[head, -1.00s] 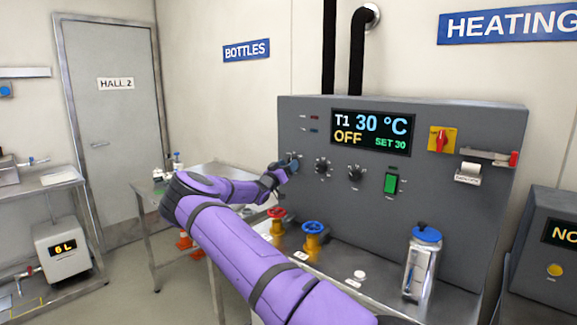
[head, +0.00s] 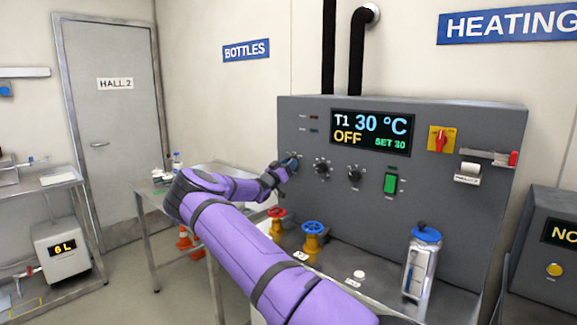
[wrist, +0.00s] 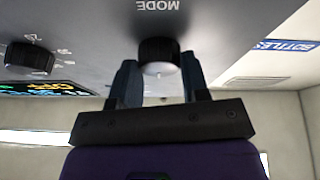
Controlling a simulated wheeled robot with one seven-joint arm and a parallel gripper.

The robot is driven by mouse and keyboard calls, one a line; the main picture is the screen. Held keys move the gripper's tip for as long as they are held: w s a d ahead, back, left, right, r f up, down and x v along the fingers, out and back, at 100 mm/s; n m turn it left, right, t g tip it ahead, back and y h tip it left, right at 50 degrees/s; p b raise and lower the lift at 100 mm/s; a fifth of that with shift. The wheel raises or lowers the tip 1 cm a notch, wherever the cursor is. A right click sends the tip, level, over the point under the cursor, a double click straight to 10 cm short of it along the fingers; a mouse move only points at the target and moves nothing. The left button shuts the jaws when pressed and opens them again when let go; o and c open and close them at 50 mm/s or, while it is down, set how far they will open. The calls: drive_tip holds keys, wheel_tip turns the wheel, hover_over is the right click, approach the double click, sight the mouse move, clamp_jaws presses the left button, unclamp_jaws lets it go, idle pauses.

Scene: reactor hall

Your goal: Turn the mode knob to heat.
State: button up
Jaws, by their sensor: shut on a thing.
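The mode knob (wrist: 158,52) is black and round, under the upside-down word MODE in the wrist view. My gripper (wrist: 158,78) has one finger on each side of it and is shut on it. In the head view my gripper (head: 289,168) is at the left end of the knob row on the grey heating panel (head: 450,200) and mostly hides the mode knob. The display (head: 372,133) reads T1 30 °C, OFF and SET 30. The knob's pointer direction cannot be made out.
Two more black knobs (head: 322,167) sit right of the mode knob, then a green switch (head: 390,183). A red valve wheel (head: 276,212) and a blue valve wheel (head: 313,227) stand below. A blue-lidded vessel (head: 422,262) stands on the bench at right.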

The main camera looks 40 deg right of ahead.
drive_tip(key=shift+w+r+m+g+y, duration=0.1)
drive_tip(key=shift+m+g+y, duration=0.2)
drive_tip(key=shift+m+g, duration=1.3)
drive_tip(key=shift+m+g+y, duration=0.3)
drive_tip(key=shift+m+g, duration=0.1)
drive_tip(key=shift+m, duration=2.35)
drive_tip(key=shift+w+r+m+g+y, duration=0.1)
drive_tip(key=shift+m+g+y, duration=0.2)
drive_tip(key=shift+m+g, duration=1.3)
drive_tip(key=shift+m+t, duration=0.5)
drive_tip(key=shift+m, duration=0.35)
drive_tip(key=shift+f, duration=0.1)
drive_tip(key=o, duration=0.9)
drive_tip(key=v, duration=1.1)
drive_tip(key=shift+r, duration=0.2)
